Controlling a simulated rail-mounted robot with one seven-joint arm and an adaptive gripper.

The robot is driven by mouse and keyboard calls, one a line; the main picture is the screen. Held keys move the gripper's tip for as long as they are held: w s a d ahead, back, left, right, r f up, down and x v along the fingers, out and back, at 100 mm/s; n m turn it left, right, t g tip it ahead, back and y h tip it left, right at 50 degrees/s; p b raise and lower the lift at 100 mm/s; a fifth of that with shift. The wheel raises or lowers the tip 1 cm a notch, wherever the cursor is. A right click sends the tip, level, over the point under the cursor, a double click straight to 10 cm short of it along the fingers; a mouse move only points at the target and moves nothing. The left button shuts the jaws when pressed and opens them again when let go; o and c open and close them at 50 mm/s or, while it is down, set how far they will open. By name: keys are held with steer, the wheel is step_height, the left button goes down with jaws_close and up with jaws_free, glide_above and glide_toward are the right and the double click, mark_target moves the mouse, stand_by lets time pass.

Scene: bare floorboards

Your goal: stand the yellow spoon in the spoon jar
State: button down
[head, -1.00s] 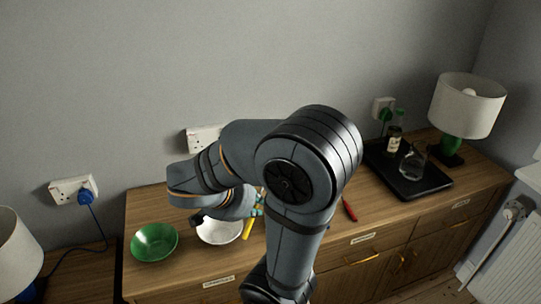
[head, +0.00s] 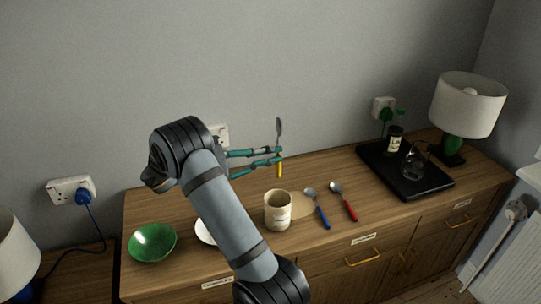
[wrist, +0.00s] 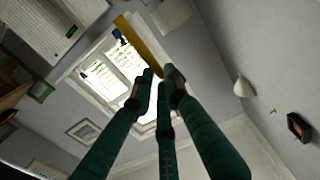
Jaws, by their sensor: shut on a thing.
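The yellow spoon (head: 280,170) is upright above the sideboard, its yellow handle down and its grey metal bowl up. My gripper (head: 278,156) is shut on it, with the teal fingers around the upper handle; the handle also shows beyond the fingertips in the wrist view (wrist: 143,45). The cream spoon jar (head: 278,212) stands upright on the sideboard, in front of and below the spoon in the head view. The spoon is apart from the jar. The jar's inner bottom cannot be seen.
A white bowl (head: 203,232), partly behind my arm, and a green bowl (head: 152,243) are left. A black tray (head: 430,187) with bottle and glass is right.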

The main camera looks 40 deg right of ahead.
step_height(320, 180, down, 14)
steer(key=b, duration=1.1)
steer(key=shift+r+b, duration=0.15)
steer(key=shift+b, duration=0.15)
steer(key=c, duration=1.6)
jaws_free()
steer(key=shift+c, duration=0.2)
step_height(320, 180, up, 10)
